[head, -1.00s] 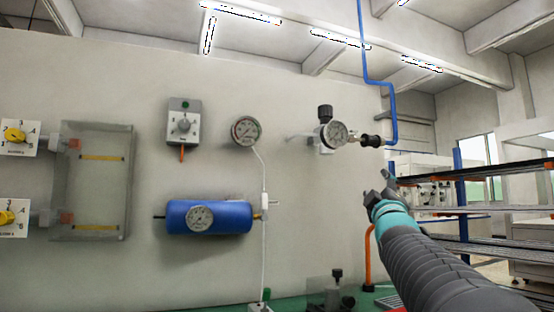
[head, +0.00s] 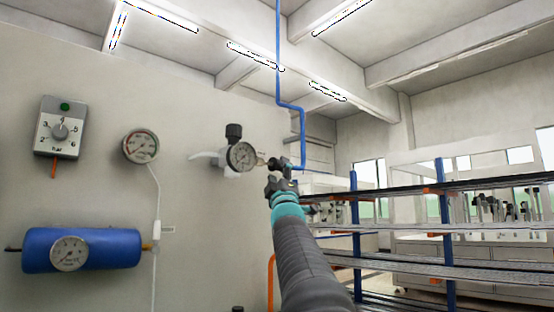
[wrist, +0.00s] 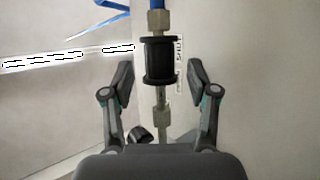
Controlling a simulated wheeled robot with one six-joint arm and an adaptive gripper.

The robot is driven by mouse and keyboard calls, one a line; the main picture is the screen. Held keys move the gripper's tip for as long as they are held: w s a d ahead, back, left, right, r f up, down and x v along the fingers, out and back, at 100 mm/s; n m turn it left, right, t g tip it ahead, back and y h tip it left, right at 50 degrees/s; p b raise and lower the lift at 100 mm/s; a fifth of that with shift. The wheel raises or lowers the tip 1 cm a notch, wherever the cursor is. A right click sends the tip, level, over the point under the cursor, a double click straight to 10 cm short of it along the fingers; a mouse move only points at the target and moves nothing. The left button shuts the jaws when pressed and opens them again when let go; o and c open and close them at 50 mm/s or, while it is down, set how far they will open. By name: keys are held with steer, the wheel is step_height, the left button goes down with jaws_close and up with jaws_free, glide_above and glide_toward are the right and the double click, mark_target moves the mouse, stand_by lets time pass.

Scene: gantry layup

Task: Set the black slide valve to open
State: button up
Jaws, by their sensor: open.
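The black slide valve (wrist: 160,60) shows in the wrist view as a dark sleeve on a thin metal pipe between two brass fittings. A label beside it, partly hidden, seems to read "SHUT". In the head view the valve (head: 281,165) sits right of the regulator gauge, at the foot of the blue pipe. My gripper (wrist: 160,85) is open, one finger on each side of the pipe line, apart from the sleeve. The sleeve lies at and just beyond the fingertips. In the head view my gripper (head: 281,184) is just below the valve and partly overlaps it.
The regulator gauge (head: 242,157) with a black knob is on the wall close left of my gripper. The blue pipe (head: 291,105) rises above. Racks (head: 400,226) stand to the right. A blue tank (head: 105,247) is at lower left.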

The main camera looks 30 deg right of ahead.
mark_target(279, 168)
steer(key=shift+p+x, duration=0.8)
steer(key=shift+x, duration=1.15)
jaws_close()
steer(key=shift+s, duration=0.1)
